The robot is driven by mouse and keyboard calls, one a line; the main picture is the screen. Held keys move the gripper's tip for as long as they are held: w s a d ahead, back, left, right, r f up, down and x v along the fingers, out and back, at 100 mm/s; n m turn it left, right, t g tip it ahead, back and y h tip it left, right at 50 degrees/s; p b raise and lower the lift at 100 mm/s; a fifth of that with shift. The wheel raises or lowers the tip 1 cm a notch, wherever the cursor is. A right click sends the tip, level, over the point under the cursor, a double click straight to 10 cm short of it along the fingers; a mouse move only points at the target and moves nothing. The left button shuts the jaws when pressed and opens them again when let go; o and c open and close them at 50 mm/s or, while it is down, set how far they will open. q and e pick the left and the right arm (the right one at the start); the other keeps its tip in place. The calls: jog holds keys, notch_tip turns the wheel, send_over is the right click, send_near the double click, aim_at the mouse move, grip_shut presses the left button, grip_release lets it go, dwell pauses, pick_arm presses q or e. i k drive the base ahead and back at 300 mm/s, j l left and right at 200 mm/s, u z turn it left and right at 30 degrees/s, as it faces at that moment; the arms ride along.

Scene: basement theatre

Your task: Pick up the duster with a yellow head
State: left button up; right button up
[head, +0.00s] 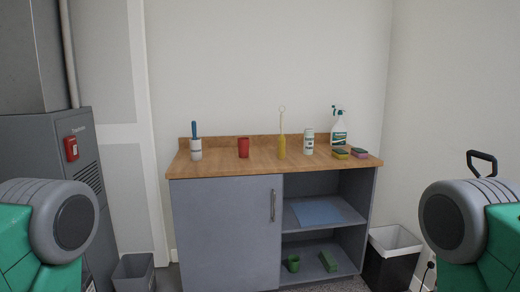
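The likely duster is a slim yellow item (281,147) on the wooden countertop (235,165), right of the middle. It stands upright with its wide yellow part low and a thin stem ending in a small ring on top. It looks clear of the things on either side. My arm links show at the left and right edges of the head view, far from the counter. Neither gripper is in the frame.
Around it stand a red cup (243,148), a white canister (308,142), a spray bottle (339,128), sponges (359,153) and a white holder with a blue handle (196,150). Bins flank the grey cabinet (225,230). A black handle (482,157) rises at right.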

aim_at(281, 141)
jog(key=i+j+z, duration=0.2)
jog(key=i, duration=0.2)
jog(key=i+l+u, duration=0.1)
jog(key=i+l, duration=0.45)
jog(key=i, duration=0.15)
jog(key=i+l+u, duration=0.15)
jog(key=i+l, duration=0.45)
jog(key=i, duration=0.15)
